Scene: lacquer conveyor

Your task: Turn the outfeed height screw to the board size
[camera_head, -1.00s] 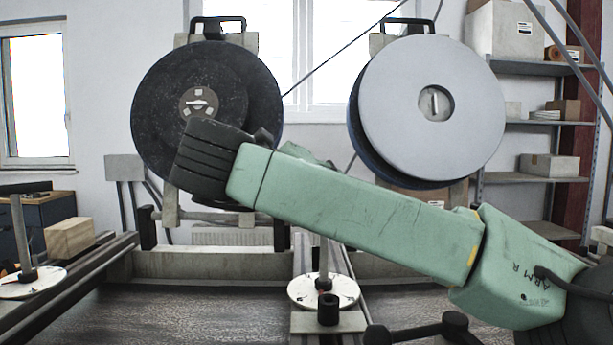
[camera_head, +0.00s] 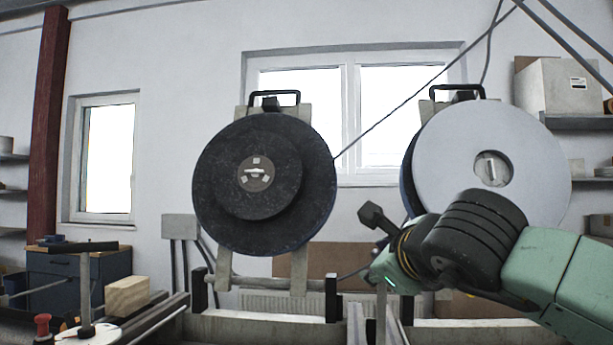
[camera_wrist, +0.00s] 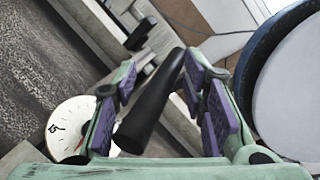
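My gripper (camera_head: 381,284) is at right of centre in the head view, pointing down, its fingers partly hidden. In the wrist view its two purple-padded fingers (camera_wrist: 166,98) stand apart. A black rod (camera_wrist: 150,103) shows between them, with gaps on both sides; I cannot tell which part of the machine it belongs to. A white dial (camera_wrist: 68,123) with a dark and red mark lies below and left of the fingers. The dial readings are not legible.
A wooden block (camera_head: 127,297) lies beside the left dial. A black wheel (camera_head: 262,215) and a pale grey wheel (camera_head: 540,150) stand behind; the grey one is close behind my arm. Black posts (camera_head: 333,298) rise from the machine frame (camera_head: 262,328).

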